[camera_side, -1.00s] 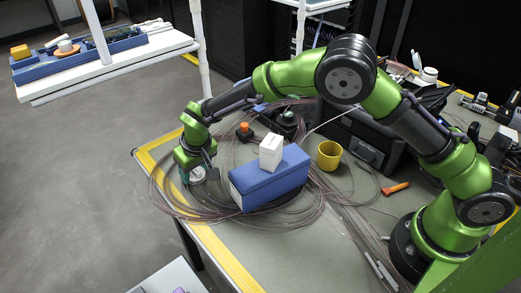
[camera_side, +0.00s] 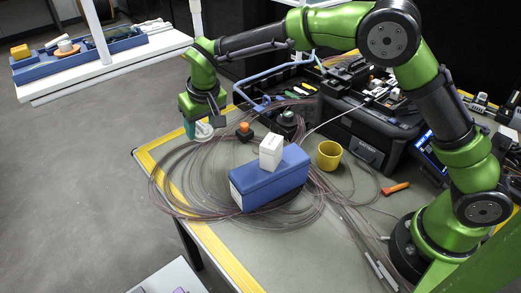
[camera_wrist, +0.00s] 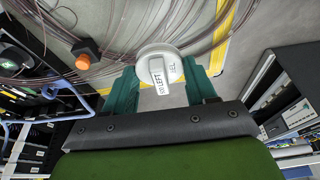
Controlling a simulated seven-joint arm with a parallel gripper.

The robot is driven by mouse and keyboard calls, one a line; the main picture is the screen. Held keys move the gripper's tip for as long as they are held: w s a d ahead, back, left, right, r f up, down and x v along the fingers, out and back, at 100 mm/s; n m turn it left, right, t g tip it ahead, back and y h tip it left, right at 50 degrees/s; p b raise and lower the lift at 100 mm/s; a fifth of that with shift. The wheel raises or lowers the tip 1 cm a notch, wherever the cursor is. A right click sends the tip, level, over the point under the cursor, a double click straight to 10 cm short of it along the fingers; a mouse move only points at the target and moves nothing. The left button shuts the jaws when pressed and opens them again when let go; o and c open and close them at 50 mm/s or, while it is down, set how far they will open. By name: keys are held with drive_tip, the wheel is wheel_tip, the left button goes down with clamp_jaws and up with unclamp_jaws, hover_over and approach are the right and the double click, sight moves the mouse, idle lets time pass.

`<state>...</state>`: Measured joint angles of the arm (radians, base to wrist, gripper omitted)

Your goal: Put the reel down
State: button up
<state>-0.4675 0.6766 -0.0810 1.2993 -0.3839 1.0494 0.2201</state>
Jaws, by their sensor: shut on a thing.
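My gripper (camera_side: 196,128) is shut on a white reel (camera_side: 204,132) and holds it in the air above the left back part of the table. In the wrist view the reel (camera_wrist: 159,62) sits between the two teal fingers of my gripper (camera_wrist: 165,76). The table (camera_side: 262,238), grey with yellow edge strips, lies below the reel.
Loose coils of cable (camera_side: 172,190) cover the table's left part. A blue box (camera_side: 270,183) carries a small white box (camera_side: 271,152). The front table area is mostly clear.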

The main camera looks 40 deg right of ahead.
drive_tip(key=s+r+n, duration=0.1)
drive_tip(key=s+n, duration=0.1)
drive_tip(key=s, duration=0.4)
drive_tip(key=n+g+y, duration=0.3)
drive_tip(key=n+y, duration=0.1)
drive_tip(key=n, duration=1.2)
hover_over(277, 267)
drive_tip(key=d, duration=0.1)
wheel_tip(277, 267, down, 5)
drive_tip(key=shift+d+f, duration=0.1)
drive_tip(key=shift+f, duration=3.65)
drive_tip(key=shift+f, duration=0.1)
drive_tip(key=o, duration=1.1)
drive_tip(key=shift+c, duration=0.2)
